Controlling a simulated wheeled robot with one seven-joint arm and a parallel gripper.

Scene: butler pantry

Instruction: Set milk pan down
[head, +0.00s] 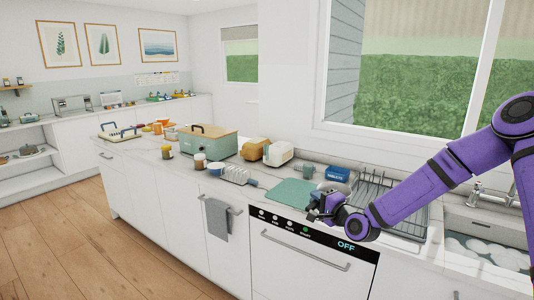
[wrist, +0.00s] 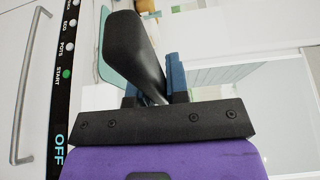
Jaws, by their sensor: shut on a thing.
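My gripper (head: 320,210) is at the counter's front edge in the head view, over the dishwasher and by the front right corner of a green mat (head: 290,192). In the wrist view its blue-padded fingers (wrist: 155,84) are closed around a long black handle, which I take to be the milk pan's (wrist: 135,50). The handle slants up toward the camera.
A wire dish rack (head: 375,195) stands right of the mat, before the sink (head: 485,248). A blue box (head: 337,174) and a grey mug (head: 306,171) stand behind the mat. A toaster (head: 278,153) and a green bread bin (head: 208,143) are farther left. The mat looks bare.

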